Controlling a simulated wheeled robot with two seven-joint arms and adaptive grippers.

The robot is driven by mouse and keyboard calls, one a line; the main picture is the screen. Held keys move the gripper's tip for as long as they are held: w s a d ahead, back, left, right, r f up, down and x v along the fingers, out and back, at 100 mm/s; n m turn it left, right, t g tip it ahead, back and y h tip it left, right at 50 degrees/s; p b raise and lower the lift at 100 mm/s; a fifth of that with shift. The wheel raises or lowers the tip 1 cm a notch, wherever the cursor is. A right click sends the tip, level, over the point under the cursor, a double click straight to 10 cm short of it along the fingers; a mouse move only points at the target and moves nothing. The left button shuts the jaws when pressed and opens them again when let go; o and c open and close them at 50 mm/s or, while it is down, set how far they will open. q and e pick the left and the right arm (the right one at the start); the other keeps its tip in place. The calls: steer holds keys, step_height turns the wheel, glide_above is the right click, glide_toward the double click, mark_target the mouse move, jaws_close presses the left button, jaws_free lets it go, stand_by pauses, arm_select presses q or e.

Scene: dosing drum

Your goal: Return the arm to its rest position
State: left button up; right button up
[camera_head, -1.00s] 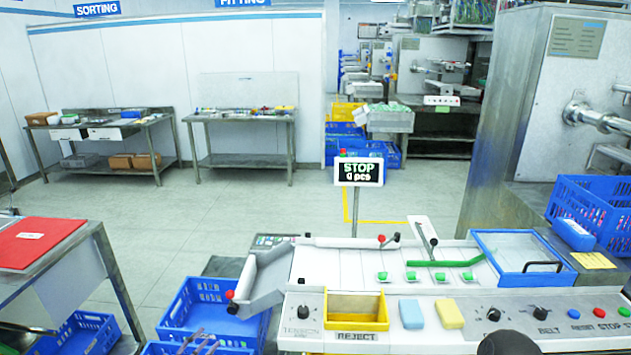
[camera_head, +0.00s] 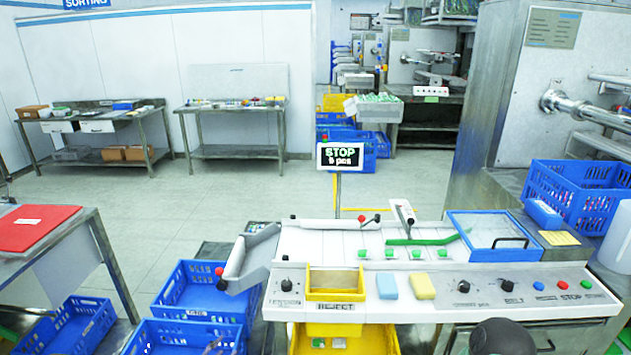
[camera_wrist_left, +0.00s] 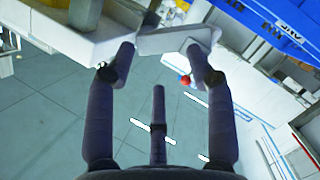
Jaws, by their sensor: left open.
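My left gripper (camera_head: 213,346) shows only as thin dark finger parts at the bottom edge of the head view, over the front blue crate. In the left wrist view my left gripper (camera_wrist_left: 160,62) has its dark fingers spread wide, with nothing between them. Beyond the fingertips there are a pale panel edge and a small red knob (camera_wrist_left: 186,80). Most of the left arm is out of the head view. My right gripper is not in view. A dark rounded shape at the bottom right is cut off by the frame edge.
The dosing machine's control panel (camera_head: 440,287) spans the front, with a yellow reject tray (camera_head: 335,283) and yellow bin (camera_head: 362,342) below. Blue crates (camera_head: 183,312) stand at its left. A bench with a red mat (camera_head: 36,226) is further left. Floor (camera_head: 150,220) behind is clear.

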arm_select(q)
steer(key=s+d+f+m+g+y, duration=0.2)
steer(key=s+d+f+g, duration=0.6)
steer(key=s+d+f, duration=0.5)
steer(key=s+d+m+g, duration=0.1)
steer(key=s+d+g, duration=0.1)
steer(key=s, duration=0.7)
steer(key=s+d+f+m+g, duration=0.1)
steer(key=s+d+g, duration=0.2)
steer(key=s, duration=0.6)
steer(key=shift+s+f+g, duration=0.3)
steer(key=shift+s+g, duration=0.1)
steer(key=shift+g, duration=0.4)
steer(key=shift+a, duration=0.1)
